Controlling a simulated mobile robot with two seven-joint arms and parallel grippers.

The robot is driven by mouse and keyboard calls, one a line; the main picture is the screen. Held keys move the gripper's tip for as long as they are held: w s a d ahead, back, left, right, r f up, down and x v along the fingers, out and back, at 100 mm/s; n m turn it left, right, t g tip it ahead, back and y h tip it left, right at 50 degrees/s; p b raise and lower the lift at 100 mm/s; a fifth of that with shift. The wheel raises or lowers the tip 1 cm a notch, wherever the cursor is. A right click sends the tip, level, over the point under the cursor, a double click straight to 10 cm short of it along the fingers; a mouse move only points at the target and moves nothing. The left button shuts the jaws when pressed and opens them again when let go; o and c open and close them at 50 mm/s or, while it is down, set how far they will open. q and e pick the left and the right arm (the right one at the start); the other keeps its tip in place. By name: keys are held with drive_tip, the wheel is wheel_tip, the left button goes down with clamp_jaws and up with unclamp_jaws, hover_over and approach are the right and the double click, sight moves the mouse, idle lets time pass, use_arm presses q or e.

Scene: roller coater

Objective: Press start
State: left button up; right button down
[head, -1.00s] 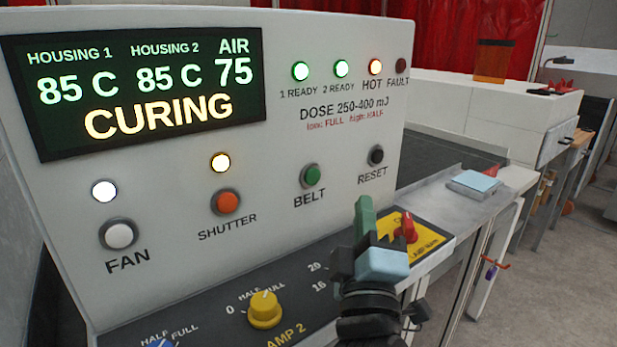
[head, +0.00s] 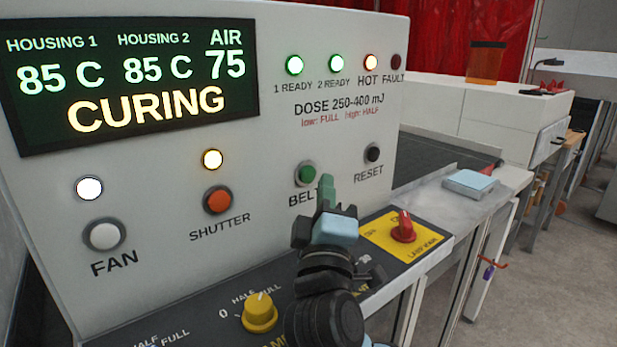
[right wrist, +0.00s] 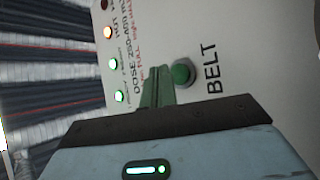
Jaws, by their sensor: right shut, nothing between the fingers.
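No button labelled start shows. The control panel (head: 150,190) carries a green BELT button (head: 305,173), a dark RESET button (head: 373,153), an orange SHUTTER button (head: 217,200) and a white FAN button (head: 104,236). My right gripper (head: 326,186) is shut and empty. Its green fingertips overlap the end of the BELT label, just below right of the green button. In the right wrist view, the fingers (right wrist: 157,88) are beside the BELT button (right wrist: 183,73); I cannot tell whether they touch the panel. My left gripper is not in view.
The display (head: 130,80) reads CURING, 85 C twice and AIR 75. The lower console has a yellow knob (head: 260,312) and a red lamp main switch (head: 403,228). A conveyor (head: 440,160) lies behind right, with a light blue block (head: 470,182) beside it.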

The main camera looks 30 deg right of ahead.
drive_tip(key=shift+w, duration=0.6)
drive_tip(key=shift+w+a, duration=0.1)
idle(1.6)
drive_tip(key=shift+w+b, duration=0.3)
drive_tip(key=shift+w, duration=0.2)
idle(0.5)
drive_tip(key=shift+r, duration=0.25)
idle(1.1)
drive_tip(key=shift+s+f, duration=0.1)
drive_tip(key=shift+f, duration=0.1)
drive_tip(key=shift+a+b, duration=0.25)
drive_tip(key=shift+b, duration=0.05)
drive_tip(key=shift+s+f, duration=0.1)
